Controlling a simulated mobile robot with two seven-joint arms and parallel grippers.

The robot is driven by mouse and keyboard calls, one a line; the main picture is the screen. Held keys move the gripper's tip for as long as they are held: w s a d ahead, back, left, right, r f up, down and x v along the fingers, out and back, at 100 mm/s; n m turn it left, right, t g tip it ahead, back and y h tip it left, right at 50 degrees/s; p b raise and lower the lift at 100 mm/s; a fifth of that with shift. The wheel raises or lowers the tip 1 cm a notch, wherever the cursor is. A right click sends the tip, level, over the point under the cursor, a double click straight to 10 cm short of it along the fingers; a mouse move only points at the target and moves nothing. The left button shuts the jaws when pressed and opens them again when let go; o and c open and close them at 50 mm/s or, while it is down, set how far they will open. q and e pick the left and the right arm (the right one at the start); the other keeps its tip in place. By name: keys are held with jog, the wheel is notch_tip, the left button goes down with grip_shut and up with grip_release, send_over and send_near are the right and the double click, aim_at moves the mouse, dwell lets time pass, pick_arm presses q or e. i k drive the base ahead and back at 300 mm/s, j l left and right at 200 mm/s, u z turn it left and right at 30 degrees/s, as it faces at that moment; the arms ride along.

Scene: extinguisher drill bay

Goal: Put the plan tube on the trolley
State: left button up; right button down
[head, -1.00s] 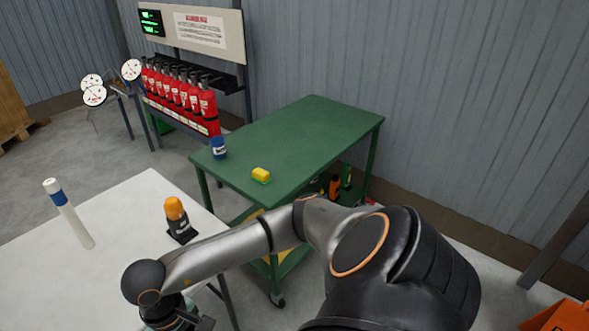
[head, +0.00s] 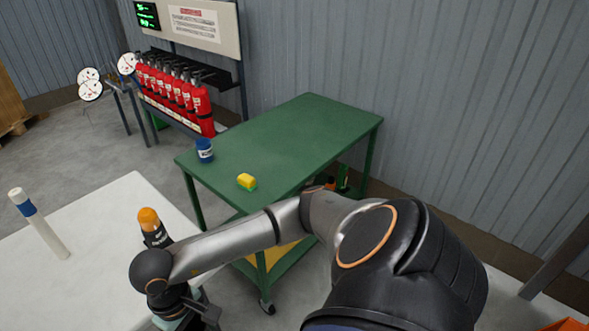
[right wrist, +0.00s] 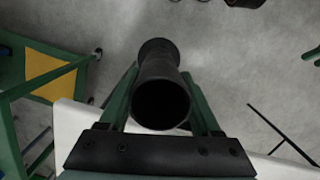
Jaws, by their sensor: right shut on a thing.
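The green trolley (head: 290,135) stands at centre in the head view. My right gripper (right wrist: 160,95) is shut on a black tube (right wrist: 160,72), seen end-on with its dark round end towards the wrist camera. In the head view that tube is hidden; only the arm and part of my right gripper show, low at the left, by the white table's edge. A white tube with a blue band (head: 45,230) stands on the white table. I cannot tell for sure which of the two is the plan tube. My left gripper is not in view.
An orange-topped black bottle (head: 150,220) stands on the white table (head: 95,215). Red extinguishers (head: 180,85) line a rack behind.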

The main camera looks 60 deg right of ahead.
aim_at(299, 140)
jog(key=k+l, duration=0.1)
jog(key=l, duration=0.55)
jog(key=k+l, duration=0.1)
jog(key=l, duration=0.55)
jog(key=k+l, duration=0.1)
jog(key=l, duration=0.55)
jog(key=k+l, duration=0.1)
jog(key=l, duration=0.5)
jog(key=k+l, duration=0.1)
jog(key=l, duration=1.2)
jog(key=k+z, duration=0.05)
jog(key=k, duration=0.05)
